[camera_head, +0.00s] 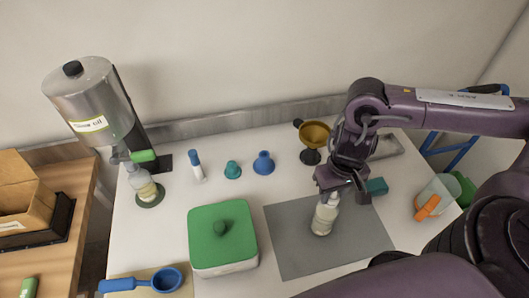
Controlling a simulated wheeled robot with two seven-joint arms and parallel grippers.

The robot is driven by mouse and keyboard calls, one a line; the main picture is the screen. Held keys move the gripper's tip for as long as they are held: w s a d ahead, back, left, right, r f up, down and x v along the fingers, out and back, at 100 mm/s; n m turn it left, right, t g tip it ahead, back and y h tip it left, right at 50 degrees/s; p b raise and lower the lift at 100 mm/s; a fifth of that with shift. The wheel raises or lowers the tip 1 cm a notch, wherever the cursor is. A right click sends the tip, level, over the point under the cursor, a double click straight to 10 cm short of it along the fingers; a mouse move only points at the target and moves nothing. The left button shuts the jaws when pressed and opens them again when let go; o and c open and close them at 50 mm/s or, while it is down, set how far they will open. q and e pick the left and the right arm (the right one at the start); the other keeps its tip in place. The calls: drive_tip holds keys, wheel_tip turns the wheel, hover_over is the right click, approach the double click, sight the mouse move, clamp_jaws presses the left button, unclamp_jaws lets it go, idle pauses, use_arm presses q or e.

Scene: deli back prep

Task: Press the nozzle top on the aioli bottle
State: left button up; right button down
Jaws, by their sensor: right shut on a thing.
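A small pale bottle (324,218) with a light label stands on the grey mat (290,245); I cannot read the label. My right gripper (340,192) reaches down from the right and is shut at the bottle's upper end. Its fingers hide most of the bottle's top, so I cannot tell if a nozzle sits there. A teal nozzle-shaped piece (233,169) and a larger blue one (263,163) stand apart on the white table. My left gripper is not in view.
A steel oil dispenser (95,100) stands at the left with another bottle (143,186) below it. A green-lidded box (221,240) is left of the mat. A brass funnel (314,134), a teal block (377,186) and a clear container (433,198) surround my right arm.

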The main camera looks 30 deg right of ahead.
drive_tip(key=c, duration=1)
unclamp_jaws()
drive_tip(key=shift+o, duration=0.2)
drive_tip(key=shift+p, duration=0.65)
drive_tip(key=shift+w+a+p, duration=0.1)
drive_tip(key=shift+a+p, duration=0.25)
drive_tip(key=shift+a, duration=0.05)
idle(0.5)
drive_tip(key=shift+s+d, duration=0.2)
drive_tip(key=shift+d, duration=0.6)
idle(1.0)
drive_tip(key=shift+w+a, duration=0.1)
drive_tip(key=shift+a, duration=0.3)
idle(1.2)
drive_tip(key=s+a, duration=0.1)
drive_tip(key=s, duration=0.6)
drive_tip(key=shift+s+a, duration=0.4)
idle(1.0)
